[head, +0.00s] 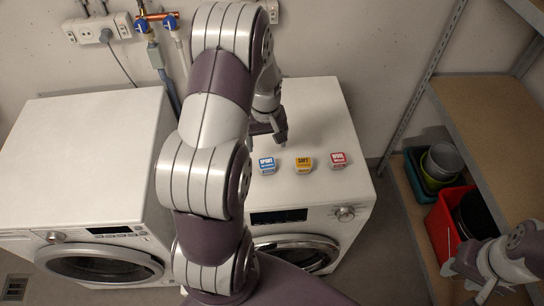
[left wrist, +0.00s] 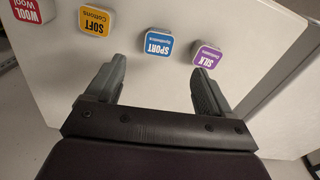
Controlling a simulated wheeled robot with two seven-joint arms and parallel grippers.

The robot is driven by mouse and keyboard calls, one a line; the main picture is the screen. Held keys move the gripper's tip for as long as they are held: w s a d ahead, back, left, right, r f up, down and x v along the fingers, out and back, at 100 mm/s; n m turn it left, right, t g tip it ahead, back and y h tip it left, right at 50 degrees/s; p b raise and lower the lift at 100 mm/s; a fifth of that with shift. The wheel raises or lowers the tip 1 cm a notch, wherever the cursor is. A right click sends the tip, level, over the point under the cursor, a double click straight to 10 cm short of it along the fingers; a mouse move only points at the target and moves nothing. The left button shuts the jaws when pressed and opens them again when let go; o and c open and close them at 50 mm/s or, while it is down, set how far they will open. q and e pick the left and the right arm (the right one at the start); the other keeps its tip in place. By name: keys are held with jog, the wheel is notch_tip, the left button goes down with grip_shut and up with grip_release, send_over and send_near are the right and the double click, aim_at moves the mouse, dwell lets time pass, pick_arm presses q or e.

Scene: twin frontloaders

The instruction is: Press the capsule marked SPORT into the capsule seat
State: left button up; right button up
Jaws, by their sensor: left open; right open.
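The blue SPORT capsule (head: 267,166) sits on the white top of the right machine, at the left of a row. In the left wrist view the SPORT capsule (left wrist: 158,43) lies just beyond the fingertips, roughly between them and apart from both. My left gripper (head: 274,134) is open and empty behind the row; its fingers show in the left wrist view (left wrist: 160,70). My right gripper (head: 462,275) is open and empty at the lower right. I cannot make out the capsule seat in either view.
The yellow SOFT capsule (head: 303,163) and red WOOL capsule (head: 338,160) stand right of SPORT. A purple SILK capsule (left wrist: 207,56) is near one left fingertip; my arm hides it in the head view. A shelf (head: 485,120) with bins stands right, a second machine (head: 80,160) left.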

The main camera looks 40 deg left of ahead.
aim_at(267, 163)
pick_arm(q)
notch_tip(267, 163, down, 9)
jog(key=shift+w+a+r+p, duration=0.1)
jog(key=shift+w+a+p, duration=0.05)
jog(key=shift+p, duration=0.9)
jog(key=shift+f, duration=0.6)
jog(key=c, duration=1.1)
